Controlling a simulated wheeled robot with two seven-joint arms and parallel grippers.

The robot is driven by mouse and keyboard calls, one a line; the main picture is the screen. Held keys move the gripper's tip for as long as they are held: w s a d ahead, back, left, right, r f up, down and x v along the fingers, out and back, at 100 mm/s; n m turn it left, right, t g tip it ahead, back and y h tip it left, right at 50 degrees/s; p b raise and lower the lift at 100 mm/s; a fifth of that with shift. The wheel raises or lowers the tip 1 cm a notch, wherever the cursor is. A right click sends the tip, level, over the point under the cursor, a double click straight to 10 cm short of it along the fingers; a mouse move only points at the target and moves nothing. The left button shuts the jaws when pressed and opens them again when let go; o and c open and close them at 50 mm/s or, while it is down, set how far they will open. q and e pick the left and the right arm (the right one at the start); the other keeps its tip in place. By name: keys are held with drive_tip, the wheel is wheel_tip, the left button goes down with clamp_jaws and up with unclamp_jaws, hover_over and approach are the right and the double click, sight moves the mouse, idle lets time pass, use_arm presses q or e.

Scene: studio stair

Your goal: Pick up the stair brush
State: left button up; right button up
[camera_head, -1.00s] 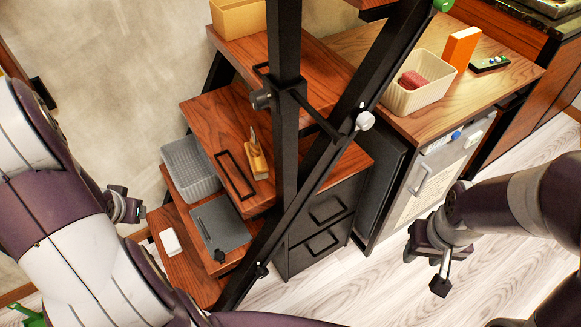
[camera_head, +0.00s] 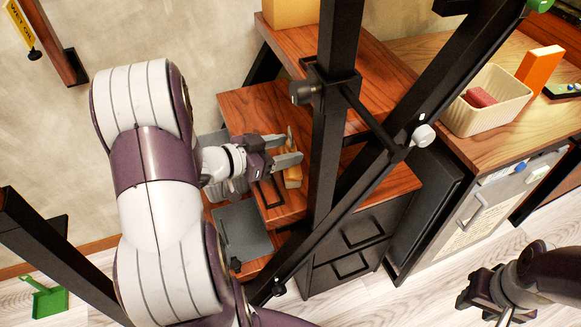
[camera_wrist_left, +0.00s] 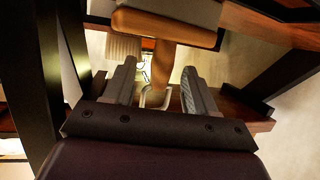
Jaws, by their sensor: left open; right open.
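The stair brush (camera_head: 293,175) has a wooden body and lies on a brown wooden step of the stair (camera_head: 240,103). My left gripper (camera_head: 287,150) is open at the brush, its fingers partly hiding it in the head view. In the left wrist view the brush (camera_wrist_left: 165,28) shows a wooden block with a greyish part above. Its narrower handle extends between the two open fingertips (camera_wrist_left: 158,70), with no clear grip on it. My right gripper (camera_head: 484,305) is open and empty over the floor at the lower right.
Black metal posts (camera_head: 338,120) cross in front of the steps, close to my left gripper. A grey tray (camera_head: 243,228) sits on a lower step. A cream basket (camera_head: 487,105) stands on the counter at right. A green dustpan (camera_head: 45,300) lies on the floor at left.

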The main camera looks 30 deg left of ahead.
use_arm(q)
drive_tip(key=shift+x, duration=1.15)
drive_tip(key=shift+a, duration=0.1)
use_arm(e)
drive_tip(key=shift+f, duration=0.35)
use_arm(q)
clamp_jaws()
drive_tip(key=shift+r, duration=0.1)
wheel_tip(320, 180, up, 28)
drive_tip(key=p, duration=1.1)
use_arm(e)
wheel_tip(320, 180, up, 11)
drive_tip(key=shift+r, duration=0.2)
